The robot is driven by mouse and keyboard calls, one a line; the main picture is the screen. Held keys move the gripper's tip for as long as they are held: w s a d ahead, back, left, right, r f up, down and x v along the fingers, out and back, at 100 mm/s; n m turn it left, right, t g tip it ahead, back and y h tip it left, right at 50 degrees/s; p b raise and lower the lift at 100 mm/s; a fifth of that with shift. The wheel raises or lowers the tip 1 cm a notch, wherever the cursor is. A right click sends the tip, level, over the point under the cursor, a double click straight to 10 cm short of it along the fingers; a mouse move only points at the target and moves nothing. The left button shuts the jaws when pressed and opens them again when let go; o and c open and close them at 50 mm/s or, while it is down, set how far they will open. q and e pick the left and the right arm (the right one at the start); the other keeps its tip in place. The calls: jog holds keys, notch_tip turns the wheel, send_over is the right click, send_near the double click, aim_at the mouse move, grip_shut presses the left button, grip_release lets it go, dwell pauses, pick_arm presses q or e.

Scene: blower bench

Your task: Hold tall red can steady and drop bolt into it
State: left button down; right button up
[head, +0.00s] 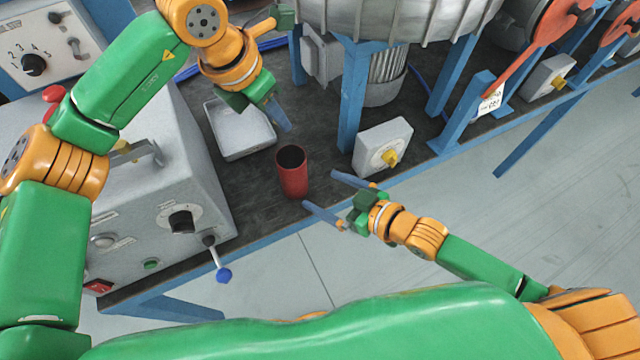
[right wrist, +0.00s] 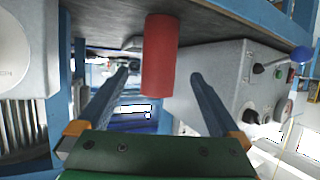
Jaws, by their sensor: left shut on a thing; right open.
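The tall red can (head: 292,174) stands upright on the dark bench top near its front edge, its open mouth facing up. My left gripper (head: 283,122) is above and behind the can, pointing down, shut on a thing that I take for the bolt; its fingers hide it. My right gripper (head: 321,189) is open in front and to the right of the can, its fingers spread toward it. In the right wrist view, which is upside down, the can (right wrist: 161,55) shows between the two open fingers, which do not appear to touch it.
A grey square tray (head: 243,150) lies behind and left of the can. A grey control box (head: 165,165) with knobs and a blue-tipped lever stands at left. A small switch box (head: 383,146) with a yellow knob and a blue machine leg (head: 351,95) stand at right.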

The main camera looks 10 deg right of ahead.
aim_at(302, 180)
jog(key=x, duration=1.1)
jog(key=shift+w, duration=0.1)
jog(key=shift+f, duration=0.1)
jog(key=c, duration=1.3)
pick_arm(q)
notch_tip(302, 180, down, 6)
jog(key=shift+w+d, duration=0.35)
jog(key=shift+f, duration=0.1)
jog(key=c, duration=0.7)
grip_release()
jog(key=v, duration=1.2)
